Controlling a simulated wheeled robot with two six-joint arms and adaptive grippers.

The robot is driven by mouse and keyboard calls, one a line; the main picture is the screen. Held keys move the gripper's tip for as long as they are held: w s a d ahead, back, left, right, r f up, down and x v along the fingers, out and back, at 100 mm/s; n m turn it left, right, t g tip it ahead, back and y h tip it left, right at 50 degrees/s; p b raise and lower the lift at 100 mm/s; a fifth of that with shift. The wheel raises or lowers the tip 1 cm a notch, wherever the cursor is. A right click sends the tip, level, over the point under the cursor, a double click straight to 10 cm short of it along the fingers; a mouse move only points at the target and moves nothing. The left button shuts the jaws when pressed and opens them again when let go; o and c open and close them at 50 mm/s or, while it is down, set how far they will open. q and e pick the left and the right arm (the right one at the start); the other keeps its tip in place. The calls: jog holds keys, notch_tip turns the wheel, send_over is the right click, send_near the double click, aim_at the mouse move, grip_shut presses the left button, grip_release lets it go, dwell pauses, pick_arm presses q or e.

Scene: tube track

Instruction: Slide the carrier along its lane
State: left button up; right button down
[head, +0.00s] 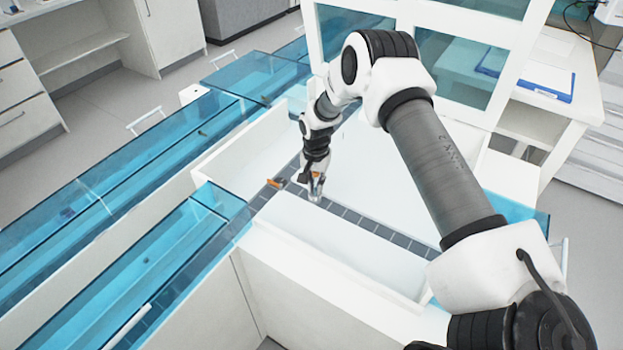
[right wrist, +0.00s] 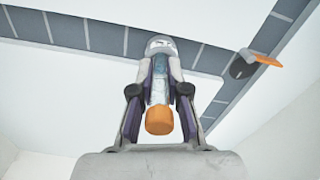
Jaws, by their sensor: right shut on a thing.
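My right gripper (head: 316,182) points down over the dark grey segmented lane (head: 365,222), near where two lanes meet. In the right wrist view the fingers (right wrist: 160,78) are shut around a clear tube (right wrist: 159,92) with an orange cap (right wrist: 159,121). The tube stands in a pale, rounded carrier (right wrist: 160,46), which sits on or just at the lane (right wrist: 67,31). The fingers hide part of the tube, and the carrier's underside is hidden. My left gripper is not in view.
An orange lever on a dark base (right wrist: 243,66) stands at the lane junction, right of the carrier in the wrist view; the head view shows it left of the gripper (head: 277,183). White panels (head: 330,236) border the lane. Blue transparent covers (head: 190,250) lie left.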

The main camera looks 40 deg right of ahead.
jog(key=shift+s+d+r+p, duration=0.1)
jog(key=shift+s+d+p, duration=0.2)
jog(key=shift+s+p, duration=0.45)
jog(key=shift+s+d+f+p, duration=0.1)
jog(key=shift+s+d+p, duration=0.25)
jog(key=shift+s+p, duration=0.4)
jog(key=shift+s+d+r+p, duration=0.1)
jog(key=shift+s+d+p, duration=0.2)
jog(key=shift+s+p, duration=0.45)
jog(key=shift+s+d+p, duration=0.5)
jog(key=shift+s+p, duration=0.8)
jog(key=shift+p, duration=0.1)
jog(key=shift+s+d+p, duration=0.55)
jog(key=shift+s+p, duration=0.7)
jog(key=shift+p, duration=0.1)
jog(key=shift+s+d+p, duration=0.5)
jog(key=shift+s+p, duration=0.8)
jog(key=shift+p, duration=0.1)
jog(key=shift+s+d+p, duration=0.25)
jog(key=shift+s+p, duration=0.3)
jog(key=shift+s+d+p, duration=0.2)
jog(key=shift+s+p, duration=0.3)
jog(key=shift+s, duration=0.05)
jog(key=shift+s+d+p, duration=0.3)
jog(key=shift+s+p, duration=0.2)
jog(key=shift+s, duration=0.15)
jog(key=shift+s+d+p, duration=0.25)
jog(key=shift+s+p, duration=0.2)
jog(key=shift+s, duration=0.2)
